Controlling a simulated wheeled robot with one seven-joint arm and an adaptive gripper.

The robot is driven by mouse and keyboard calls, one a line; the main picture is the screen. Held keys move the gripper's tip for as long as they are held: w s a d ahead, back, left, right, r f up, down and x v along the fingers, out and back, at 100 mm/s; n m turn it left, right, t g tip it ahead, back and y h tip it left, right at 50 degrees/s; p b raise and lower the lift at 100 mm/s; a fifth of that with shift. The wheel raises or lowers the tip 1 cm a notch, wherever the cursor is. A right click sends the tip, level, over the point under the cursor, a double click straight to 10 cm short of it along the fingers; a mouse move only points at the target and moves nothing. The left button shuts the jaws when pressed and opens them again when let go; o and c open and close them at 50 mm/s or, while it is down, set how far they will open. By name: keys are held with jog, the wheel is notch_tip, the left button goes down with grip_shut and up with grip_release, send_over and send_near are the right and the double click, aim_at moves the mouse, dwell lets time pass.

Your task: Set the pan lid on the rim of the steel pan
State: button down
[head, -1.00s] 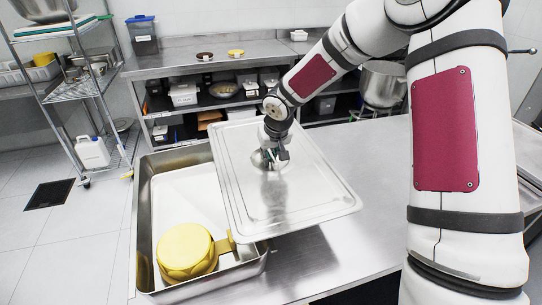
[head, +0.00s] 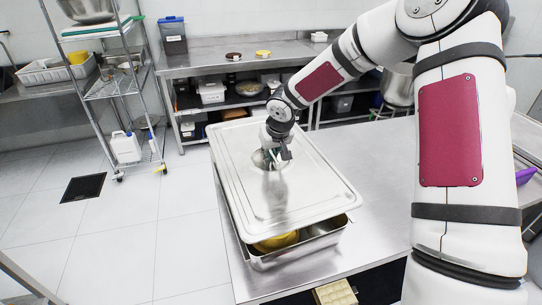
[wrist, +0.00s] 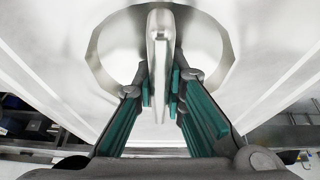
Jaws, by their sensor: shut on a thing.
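The pan lid (head: 306,188) is a flat steel rectangle, held roughly level above the steel pan (head: 318,241) in the head view. It covers most of the pan's opening; a dark gap shows between lid and pan wall at the near side. Whether the far side touches the rim is hidden. A yellow thing (head: 277,241) shows inside the pan through that gap. My gripper (head: 272,160) is at the lid's middle. In the wrist view my gripper (wrist: 160,90) is shut on the lid's upright handle (wrist: 160,60), over a round recess in the lid.
The pan stands on a steel table (head: 372,190) near its left edge, with bare table to the right. A wire shelf (head: 120,95) and a steel counter (head: 235,62) with shelves stand behind. A pale yellow block (head: 335,293) shows at the bottom edge.

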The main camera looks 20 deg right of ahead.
aim_at(276, 159)
dwell(0.4)
jog(key=shift+f+b, duration=0.6)
jog(key=shift+f, duration=1.85)
jog(key=shift+f, duration=1.7)
dwell(1.9)
jog(key=c, duration=1.6)
grip_release()
jog(key=shift+o, duration=0.2)
jog(key=shift+f, duration=0.1)
jog(key=v, duration=1.2)
